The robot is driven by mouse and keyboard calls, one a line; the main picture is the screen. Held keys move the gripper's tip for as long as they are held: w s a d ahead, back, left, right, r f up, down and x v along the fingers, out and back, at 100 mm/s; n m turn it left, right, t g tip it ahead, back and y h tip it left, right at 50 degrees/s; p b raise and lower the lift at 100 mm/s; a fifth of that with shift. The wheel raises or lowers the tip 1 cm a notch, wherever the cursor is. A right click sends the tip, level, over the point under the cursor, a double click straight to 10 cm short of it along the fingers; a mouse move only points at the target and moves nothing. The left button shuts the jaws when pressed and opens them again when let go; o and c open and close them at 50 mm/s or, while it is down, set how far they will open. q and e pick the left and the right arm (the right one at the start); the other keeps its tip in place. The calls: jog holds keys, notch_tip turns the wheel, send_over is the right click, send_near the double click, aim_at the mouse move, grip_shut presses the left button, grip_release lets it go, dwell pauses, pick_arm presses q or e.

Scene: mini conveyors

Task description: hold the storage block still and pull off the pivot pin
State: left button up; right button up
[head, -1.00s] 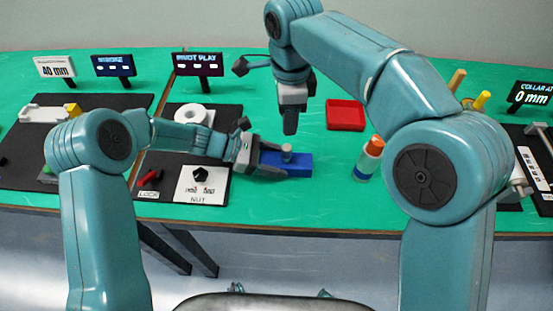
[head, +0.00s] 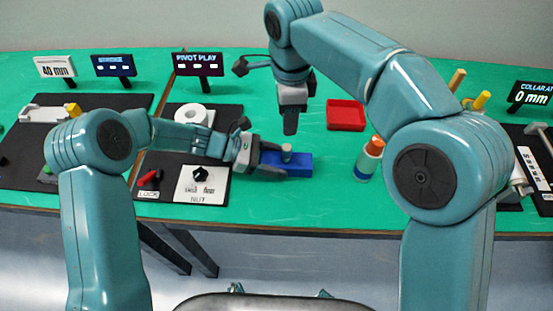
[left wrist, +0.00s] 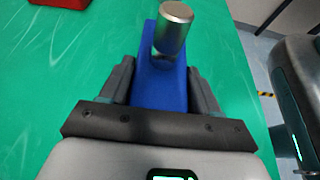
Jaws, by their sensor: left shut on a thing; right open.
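The blue storage block (head: 298,165) lies on the green table in the middle of the head view. The metallic pivot pin (head: 287,150) stands upright out of its top. In the left wrist view the block (left wrist: 160,85) lies between the fingers and the pin (left wrist: 173,27) rises from it. My left gripper (head: 268,158) is shut on the block from its left side. My right gripper (head: 291,122) hangs above and behind the block, pointing down. It is open and empty, apart from the pin.
A red tray (head: 346,115) stands behind and right of the block. A bottle with an orange cap (head: 368,160) stands to its right, near my right arm. A dark board with a white ring (head: 190,115) and a NUT plate (head: 202,186) lies to the left.

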aim_at(286, 147)
pick_arm(q)
jog(key=shift+f, duration=0.1)
pick_arm(e)
jog(key=shift+o, duration=1.4)
pick_arm(q)
jog(key=shift+s+f, duration=0.1)
pick_arm(e)
notch_tip(286, 147, down, 12)
jog(key=m, duration=0.4)
jog(key=shift+a+r+m, duration=0.1)
jog(key=shift+r+m, duration=0.15)
jog(key=shift+m, duration=0.05)
jog(key=shift+c, duration=0.4)
grip_shut()
jog(key=shift+r, duration=3.1)
